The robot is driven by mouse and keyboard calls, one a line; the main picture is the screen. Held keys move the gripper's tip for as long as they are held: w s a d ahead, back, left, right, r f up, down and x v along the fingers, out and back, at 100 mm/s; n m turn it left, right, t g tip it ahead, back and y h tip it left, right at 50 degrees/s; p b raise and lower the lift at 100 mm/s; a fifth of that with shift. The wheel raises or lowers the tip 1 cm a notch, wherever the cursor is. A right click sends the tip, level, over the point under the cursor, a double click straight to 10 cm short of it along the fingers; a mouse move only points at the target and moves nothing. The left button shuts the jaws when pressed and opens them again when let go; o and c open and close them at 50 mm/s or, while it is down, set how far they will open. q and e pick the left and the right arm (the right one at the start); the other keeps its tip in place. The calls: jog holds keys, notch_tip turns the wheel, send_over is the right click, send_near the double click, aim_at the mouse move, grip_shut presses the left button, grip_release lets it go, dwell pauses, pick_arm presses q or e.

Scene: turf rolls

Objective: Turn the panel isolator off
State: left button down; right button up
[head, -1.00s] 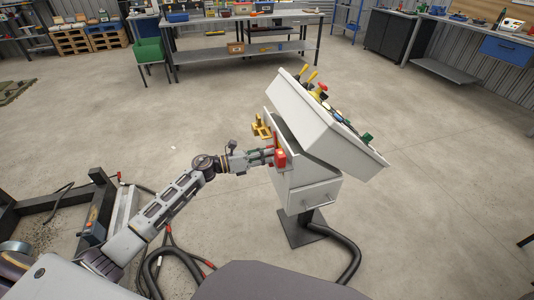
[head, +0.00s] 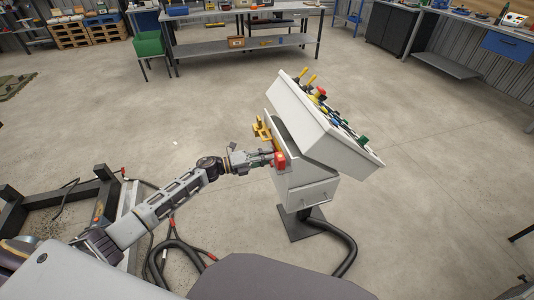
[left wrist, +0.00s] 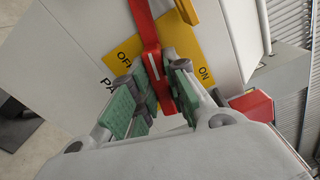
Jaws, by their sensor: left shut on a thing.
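The panel isolator's red handle (left wrist: 152,50), marked with a white line, crosses a yellow plate (left wrist: 192,62) on the side of the white console (head: 318,118). In the left wrist view the plate reads OFF left of the handle and ON to its right. The handle lies between the two words; its exact setting is hard to read. My left gripper (left wrist: 155,85) is shut on the handle, green pads on either side, hiding its lower part. In the head view the gripper (head: 270,158) reaches the console's left side. My right gripper is not in view.
A red block (left wrist: 252,104) sits right of the plate. A yellow fitting (head: 262,130) juts out just above my gripper. Black hoses (head: 345,255) lie on the floor by the console's foot. Open floor surrounds the console; a workbench (head: 240,47) stands behind.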

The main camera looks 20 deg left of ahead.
pick_arm(q)
jog(key=shift+a+f+n+p, duration=0.1)
jog(key=shift+n+p, duration=0.6)
jog(key=shift+n, duration=0.9)
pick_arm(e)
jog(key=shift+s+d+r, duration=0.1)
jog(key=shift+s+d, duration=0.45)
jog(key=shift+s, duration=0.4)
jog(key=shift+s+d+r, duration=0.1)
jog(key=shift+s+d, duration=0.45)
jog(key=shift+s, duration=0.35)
pick_arm(q)
jog(key=c, duration=1.4)
grip_release()
jog(key=shift+a, duration=0.1)
jog(key=shift+v, duration=5.9)
